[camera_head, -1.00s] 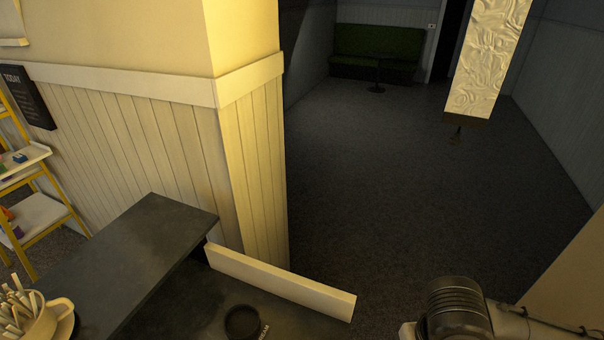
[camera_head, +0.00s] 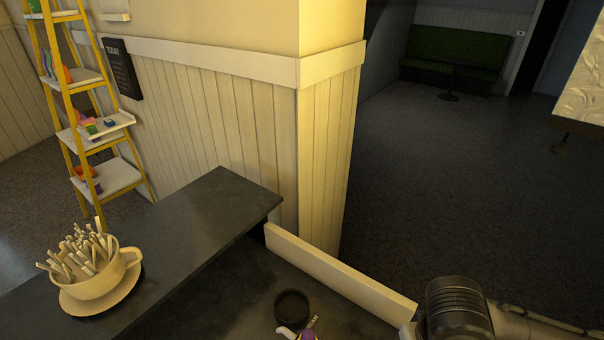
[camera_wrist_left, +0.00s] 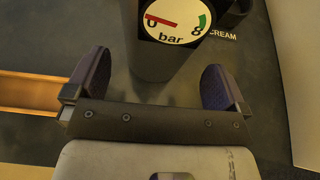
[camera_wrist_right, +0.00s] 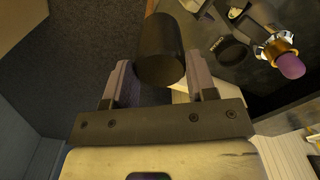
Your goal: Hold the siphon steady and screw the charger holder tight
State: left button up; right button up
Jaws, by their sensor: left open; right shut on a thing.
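In the left wrist view a dark body with a round white gauge (camera_wrist_left: 177,20), marked 0, bar and 8, stands just beyond my left gripper (camera_wrist_left: 157,76). That gripper is open, its fingers spread to either side of the body's lower end. In the right wrist view my right gripper (camera_wrist_right: 160,76) is shut on a black cylinder (camera_wrist_right: 163,50), which looks like the charger holder. Past it, at upper right, is a fitting with a gold-and-white collar and a purple tip (camera_wrist_right: 290,65), apparently part of the siphon. A purple bit (camera_head: 308,335) shows at the head view's bottom edge.
A low cream-coloured board (camera_head: 340,272) edges the counter. A cup of sticks on a saucer (camera_head: 90,275) stands at left. Open floor lies at right.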

pick_arm(q)
jog(key=x, duration=0.3)
jog(key=shift+w+r+b, duration=0.1)
jog(key=shift+r+b, duration=0.2)
pick_arm(e)
jog(key=shift+f, duration=0.4)
pick_arm(q)
jog(key=shift+x, duration=0.85)
pick_arm(e)
jog(key=shift+a+f, duration=0.1)
jog(key=shift+f, duration=0.1)
pick_arm(q)
jog(key=shift+a, duration=0.1)
jog(key=shift+c, duration=0.5)
jog(key=c, duration=0.7)
jog(key=o, duration=0.5)
jog(key=c, duration=0.4)
pick_arm(e)
jog(key=shift+w, duration=0.1)
